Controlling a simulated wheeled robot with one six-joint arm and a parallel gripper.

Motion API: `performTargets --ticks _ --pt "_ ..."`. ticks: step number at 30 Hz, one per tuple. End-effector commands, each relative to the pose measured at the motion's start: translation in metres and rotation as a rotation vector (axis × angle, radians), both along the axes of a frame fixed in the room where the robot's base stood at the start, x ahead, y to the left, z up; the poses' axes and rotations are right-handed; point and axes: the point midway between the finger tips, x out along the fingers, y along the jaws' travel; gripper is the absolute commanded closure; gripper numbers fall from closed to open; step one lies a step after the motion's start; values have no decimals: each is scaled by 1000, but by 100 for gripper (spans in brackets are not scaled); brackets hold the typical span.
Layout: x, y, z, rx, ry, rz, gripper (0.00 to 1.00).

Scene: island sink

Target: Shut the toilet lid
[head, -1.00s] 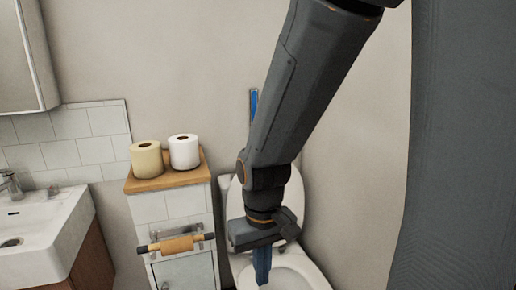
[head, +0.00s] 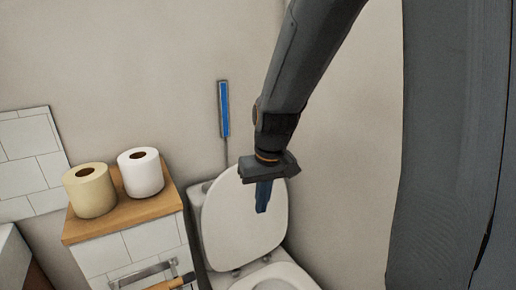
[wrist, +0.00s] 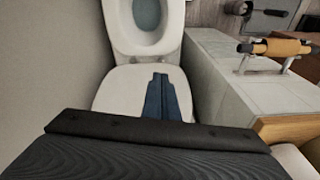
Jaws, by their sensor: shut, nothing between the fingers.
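The white toilet lid (head: 240,225) stands raised, leaning back toward the tank, in the head view. The toilet seat and bowl (head: 275,278) show below it, cut off by the bottom edge. My gripper (head: 262,208) is shut and empty, its blue fingers pointing down in front of the upper part of the lid. In the wrist view my gripper (wrist: 160,80) overlaps the white lid (wrist: 118,90), with the open bowl (wrist: 146,22) beyond it. I cannot tell whether the fingers touch the lid.
A tiled cabinet with a wooden top (head: 135,205) stands left of the toilet, bearing a yellowish roll (head: 90,192) and a white roll (head: 142,173). A paper holder (wrist: 275,47) sticks out from its front.

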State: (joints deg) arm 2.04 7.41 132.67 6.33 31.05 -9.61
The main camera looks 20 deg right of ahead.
Motion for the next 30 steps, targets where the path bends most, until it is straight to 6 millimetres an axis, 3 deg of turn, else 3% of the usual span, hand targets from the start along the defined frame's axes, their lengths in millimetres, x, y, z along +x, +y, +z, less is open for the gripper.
performTargets --ticks 1,3,6,10,13,17,30 --pt "39 -5 21 7 -52 11 100" --pt "89 -12 43 15 -123 31 100" --pt "150 -24 71 14 -215 58 100" --pt "204 -39 98 5 -304 82 100" --pt "225 -45 108 0 -339 93 100" --pt "235 -48 105 -1 -350 95 100" --pt "266 -43 45 -1 -348 93 100"
